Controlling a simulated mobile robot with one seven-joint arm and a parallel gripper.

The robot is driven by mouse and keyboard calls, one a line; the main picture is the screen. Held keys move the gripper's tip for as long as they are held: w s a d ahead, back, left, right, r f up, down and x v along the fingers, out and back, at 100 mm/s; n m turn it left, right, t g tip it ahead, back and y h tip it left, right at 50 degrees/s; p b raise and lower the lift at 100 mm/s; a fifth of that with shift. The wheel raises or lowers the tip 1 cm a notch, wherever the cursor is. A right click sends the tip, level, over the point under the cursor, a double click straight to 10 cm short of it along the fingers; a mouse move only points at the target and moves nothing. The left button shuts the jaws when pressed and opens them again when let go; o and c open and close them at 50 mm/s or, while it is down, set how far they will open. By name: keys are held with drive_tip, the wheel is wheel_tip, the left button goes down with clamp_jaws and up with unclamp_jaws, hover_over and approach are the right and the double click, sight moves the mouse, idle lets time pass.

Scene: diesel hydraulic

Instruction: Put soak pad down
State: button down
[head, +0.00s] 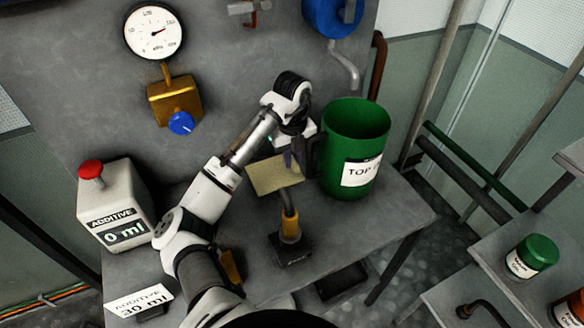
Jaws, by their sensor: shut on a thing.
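The soak pad (275,176) is a flat, pale tan square. My gripper (291,160) is shut on its far edge and holds it over the grey workbench (335,228). The pad is in front of and above an upright fitting (290,222) with an orange-brown collar on a dark base. I cannot tell whether the pad touches this fitting. My arm hides part of the bench on the left and the gripper's fingers are partly hidden.
A green container (357,145) labelled "TOP" stands right beside my gripper. A white additive jug (112,205) with a red knob stands at left, near a "30 ml" card (139,301). A gauge (153,32) and blue-knobbed valve (181,123) are on the back panel. The bench's right front is clear.

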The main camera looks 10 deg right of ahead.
sight(292, 170)
drive_tip(key=shift+f+p, duration=0.3)
drive_tip(key=shift+f, duration=2.25)
drive_tip(key=c, duration=1.4)
unclamp_jaws()
drive_tip(key=shift+r, duration=0.1)
drive_tip(key=shift+c, duration=0.2)
wheel_tip(292, 170, up, 12)
drive_tip(key=shift+r+b, duration=0.25)
drive_tip(key=shift+b, duration=0.5)
